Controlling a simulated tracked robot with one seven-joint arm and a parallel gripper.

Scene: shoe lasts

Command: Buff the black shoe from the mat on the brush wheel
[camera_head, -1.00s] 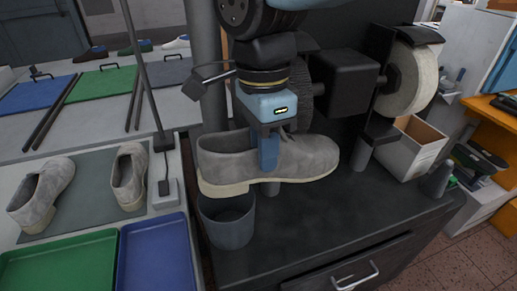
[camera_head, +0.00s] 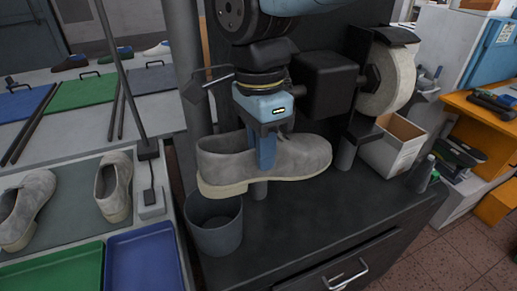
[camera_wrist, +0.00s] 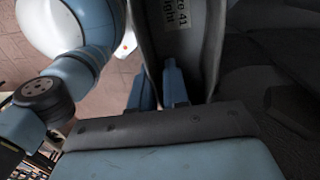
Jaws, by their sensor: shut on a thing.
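The shoe is level, toe to the right, above the dark bench top. In the wrist view the two blue fingertips (camera_wrist: 158,90) straddle the shoe's wall (camera_wrist: 205,60), and a size label shows inside. A dark brush wheel is mostly hidden behind my gripper, beside the black motor box (camera_head: 327,85). A pale wheel (camera_head: 388,82) is on the box's right. The grey mat (camera_head: 75,223) at left bears two grey shoes. I see no clearly black shoe there.
A dark grey cup (camera_head: 215,228) stands below the shoe's heel. A green tray (camera_head: 55,270) and a blue tray (camera_head: 148,262) lie at the front left. An open white box (camera_head: 395,145) and a small bottle (camera_head: 422,173) stand at right. The bench top's front is clear.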

